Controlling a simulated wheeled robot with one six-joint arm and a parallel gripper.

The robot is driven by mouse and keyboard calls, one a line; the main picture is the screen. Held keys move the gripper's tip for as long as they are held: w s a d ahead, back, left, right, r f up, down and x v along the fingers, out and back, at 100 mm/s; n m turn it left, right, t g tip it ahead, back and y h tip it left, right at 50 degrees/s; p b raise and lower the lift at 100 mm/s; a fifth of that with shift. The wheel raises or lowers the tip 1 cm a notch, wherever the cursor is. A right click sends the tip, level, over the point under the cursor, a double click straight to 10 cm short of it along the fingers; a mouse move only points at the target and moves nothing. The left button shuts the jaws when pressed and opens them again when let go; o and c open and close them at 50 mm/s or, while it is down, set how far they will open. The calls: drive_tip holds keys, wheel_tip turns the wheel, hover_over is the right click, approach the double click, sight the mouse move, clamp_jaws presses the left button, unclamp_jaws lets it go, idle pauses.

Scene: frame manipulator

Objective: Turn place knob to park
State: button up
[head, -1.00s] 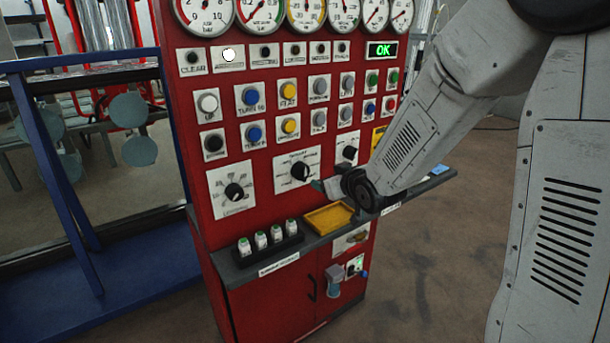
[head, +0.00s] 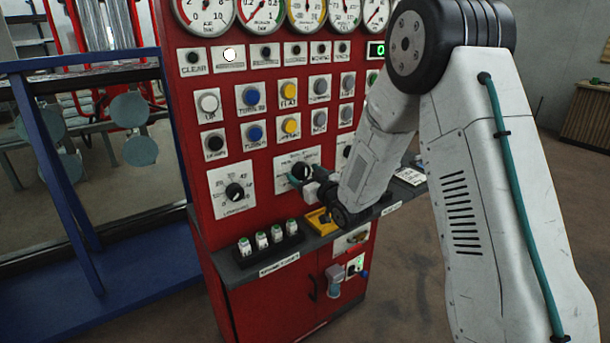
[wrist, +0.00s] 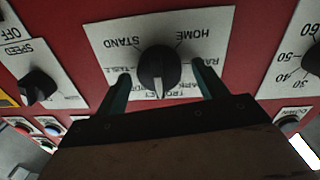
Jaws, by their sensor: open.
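The place knob (head: 301,170) is a black knob on a white label plate, in the middle of the panel's lower knob row. In the wrist view the knob (wrist: 157,66) has a white pointer line towards the bottom of the picture. Words including HOME and STAND ring it; my gripper partly covers the lower labels. My gripper (head: 298,182) is at the knob in the head view. In the wrist view its two teal fingers are apart, one on each side of the knob, with small gaps visible. I cannot tell whether they touch it.
A dial knob (head: 234,192) sits to the left, and the speed knob (wrist: 38,86) shows at left in the wrist view. Push buttons and gauges fill the panel above.

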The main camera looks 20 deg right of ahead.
drive_tip(key=shift+w, duration=0.25)
drive_tip(key=c, duration=1)
drive_tip(key=shift+n, duration=0.4)
drive_tip(key=n, duration=0.3)
drive_tip(key=shift+a+n, duration=0.1)
drive_tip(key=shift+n, duration=2.5)
